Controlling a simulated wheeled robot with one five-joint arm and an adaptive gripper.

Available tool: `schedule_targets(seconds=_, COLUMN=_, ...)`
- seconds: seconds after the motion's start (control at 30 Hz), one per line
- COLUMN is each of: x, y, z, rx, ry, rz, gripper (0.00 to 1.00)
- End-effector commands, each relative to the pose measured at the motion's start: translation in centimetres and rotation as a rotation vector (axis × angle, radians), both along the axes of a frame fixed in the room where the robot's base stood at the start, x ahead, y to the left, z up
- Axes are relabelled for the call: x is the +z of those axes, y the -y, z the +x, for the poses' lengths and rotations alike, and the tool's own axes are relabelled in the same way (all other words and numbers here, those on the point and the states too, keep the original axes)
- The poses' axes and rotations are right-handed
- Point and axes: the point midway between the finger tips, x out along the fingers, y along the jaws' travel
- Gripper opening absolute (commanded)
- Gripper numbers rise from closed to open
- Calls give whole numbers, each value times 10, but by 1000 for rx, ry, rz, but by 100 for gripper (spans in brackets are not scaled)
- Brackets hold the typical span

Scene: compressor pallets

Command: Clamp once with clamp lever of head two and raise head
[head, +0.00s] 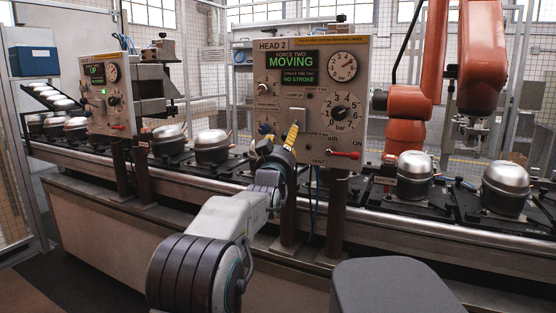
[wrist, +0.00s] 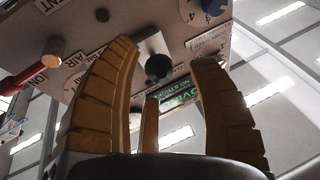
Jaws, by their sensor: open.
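The head two panel (head: 309,125) faces me in the head view; its green screen (head: 291,63) reads "MOVING" above "NO STROKE". My gripper (head: 284,138) is at the panel's lower left, yellow fingers raised and apart. In the wrist view my open gripper (wrist: 164,58) has a black ball knob (wrist: 158,68) between its fingers, on a pale plate; it appears to be the clamp lever. The fingers look clear of the knob, though depth is hard to judge. In the head view my gripper seems to hide this knob.
A red-handled air valve (head: 345,154) sits right of my gripper, above the conveyor rail (head: 400,218). Domed compressors (head: 414,175) stand on pallets along the line. Another head panel (head: 107,96) is at left. An orange robot arm (head: 408,105) stands behind, right.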

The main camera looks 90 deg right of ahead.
Motion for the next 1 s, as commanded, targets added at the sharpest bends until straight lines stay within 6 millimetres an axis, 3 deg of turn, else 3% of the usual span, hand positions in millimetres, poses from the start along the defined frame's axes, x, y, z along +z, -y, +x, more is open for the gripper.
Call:
schedule_targets(seconds=0.6, x=-20, y=-67, z=18, rx=0, ry=0, rz=-1, gripper=54)
schedule_targets(seconds=1.0, x=-26, y=-83, z=23, rx=0, ry=0, rz=-1, gripper=54)
